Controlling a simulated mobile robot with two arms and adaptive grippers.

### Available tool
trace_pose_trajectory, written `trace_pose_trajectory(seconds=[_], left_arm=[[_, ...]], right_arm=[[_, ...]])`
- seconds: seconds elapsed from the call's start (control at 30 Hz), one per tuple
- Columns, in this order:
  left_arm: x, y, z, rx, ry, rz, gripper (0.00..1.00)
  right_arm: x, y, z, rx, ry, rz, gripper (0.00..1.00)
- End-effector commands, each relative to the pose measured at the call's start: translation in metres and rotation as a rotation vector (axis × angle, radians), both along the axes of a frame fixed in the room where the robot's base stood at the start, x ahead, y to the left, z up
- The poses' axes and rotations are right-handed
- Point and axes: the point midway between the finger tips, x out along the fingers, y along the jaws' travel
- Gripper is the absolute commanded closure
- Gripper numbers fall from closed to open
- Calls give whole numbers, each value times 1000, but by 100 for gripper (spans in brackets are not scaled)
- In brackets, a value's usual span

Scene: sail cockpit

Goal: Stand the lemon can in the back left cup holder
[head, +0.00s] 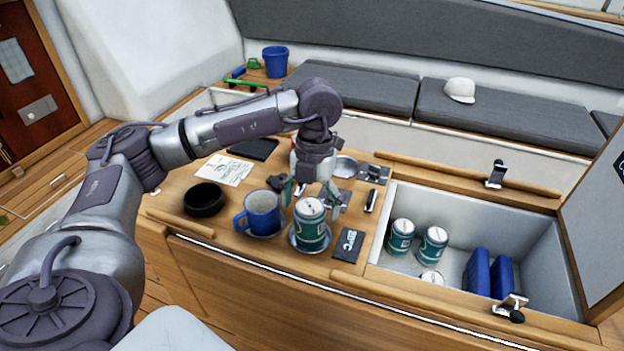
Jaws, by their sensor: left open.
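A teal and white can (311,233) stands upright in a metal-rimmed cup holder at the front of the wooden table. Its label is too small to tell whether it is lemon. My left gripper (311,203) points down at this can, open, with one finger on each side of its top. I cannot tell whether the fingers touch it. A metal cup holder (346,166) at the back right shows empty. The back left holder is not visible, likely hidden by my left gripper. A blue mug (262,213) stands left of the can. My right gripper is out of view.
An open cool box (548,235) at right holds similar teal cans (433,245) and blue blocks (478,271). A black bowl (204,200), a paper (224,170), a dark card (348,244) and small dark items lie around the holders.

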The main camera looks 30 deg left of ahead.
Motion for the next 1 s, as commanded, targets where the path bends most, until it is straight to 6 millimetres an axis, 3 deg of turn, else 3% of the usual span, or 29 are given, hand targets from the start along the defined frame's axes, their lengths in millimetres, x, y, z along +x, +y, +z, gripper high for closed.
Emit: trace_pose_trajectory(seconds=[0.33, 0.5, 0.67, 1.0], left_arm=[[13, 2, 73, -2, -9, 1, 8], [16, 3, 103, 0, -7, 1, 8], [18, 4, 115, -1, -4, 0, 8], [18, 4, 116, -1, -2, 0, 8]], right_arm=[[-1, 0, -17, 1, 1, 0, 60], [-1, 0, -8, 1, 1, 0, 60], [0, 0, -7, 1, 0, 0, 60], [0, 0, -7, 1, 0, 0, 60]])
